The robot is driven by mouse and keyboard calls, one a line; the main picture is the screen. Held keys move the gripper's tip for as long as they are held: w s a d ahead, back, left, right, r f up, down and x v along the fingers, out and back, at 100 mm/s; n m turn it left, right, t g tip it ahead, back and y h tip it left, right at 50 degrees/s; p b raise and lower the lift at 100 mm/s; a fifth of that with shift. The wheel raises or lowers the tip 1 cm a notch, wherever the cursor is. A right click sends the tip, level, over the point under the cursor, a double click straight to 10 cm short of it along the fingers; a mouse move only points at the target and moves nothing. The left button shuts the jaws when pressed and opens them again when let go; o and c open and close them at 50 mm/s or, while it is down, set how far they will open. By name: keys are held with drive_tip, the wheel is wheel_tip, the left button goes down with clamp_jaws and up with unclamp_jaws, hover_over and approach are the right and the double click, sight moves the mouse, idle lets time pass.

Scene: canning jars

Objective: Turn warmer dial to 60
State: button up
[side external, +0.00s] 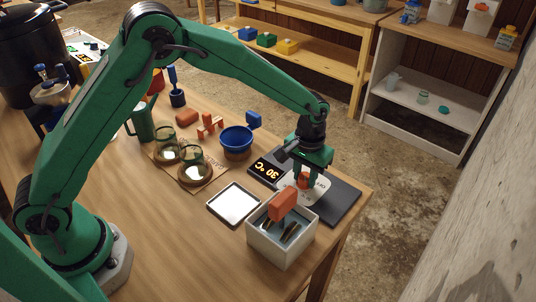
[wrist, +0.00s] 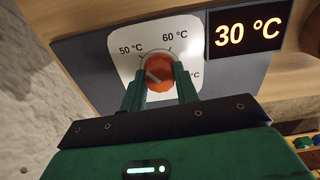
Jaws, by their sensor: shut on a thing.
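The warmer (side external: 339,203) is a dark flat unit at the table's right end. Its display (side external: 268,171) reads 30 °C, and the same reading shows in the wrist view (wrist: 247,31). The orange round dial (wrist: 157,71) sits on a white scale plate (wrist: 125,68) with marks for 50 °C and 60 °C; another label at right is partly hidden by a finger. A pale line crosses the dial's face; which end is the pointer I cannot tell. My gripper (wrist: 159,84) is shut on the dial, one green finger on each side. In the side view my gripper (side external: 305,180) reaches down onto it.
A pale open box (side external: 283,245) with an orange-handled tool stands close in front of the warmer. A white square tray (side external: 233,204) lies left of it. A blue funnel (side external: 236,138) and several glass jars (side external: 195,172) stand farther left.

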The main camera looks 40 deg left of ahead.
sight(305, 175)
drive_tip(key=m, duration=0.7)
drive_tip(key=shift+r, duration=0.1)
drive_tip(key=m, duration=0.7)
drive_tip(key=shift+m, duration=0.3)
drive_tip(key=o, duration=1)
drive_tip(key=shift+r, duration=3.85)
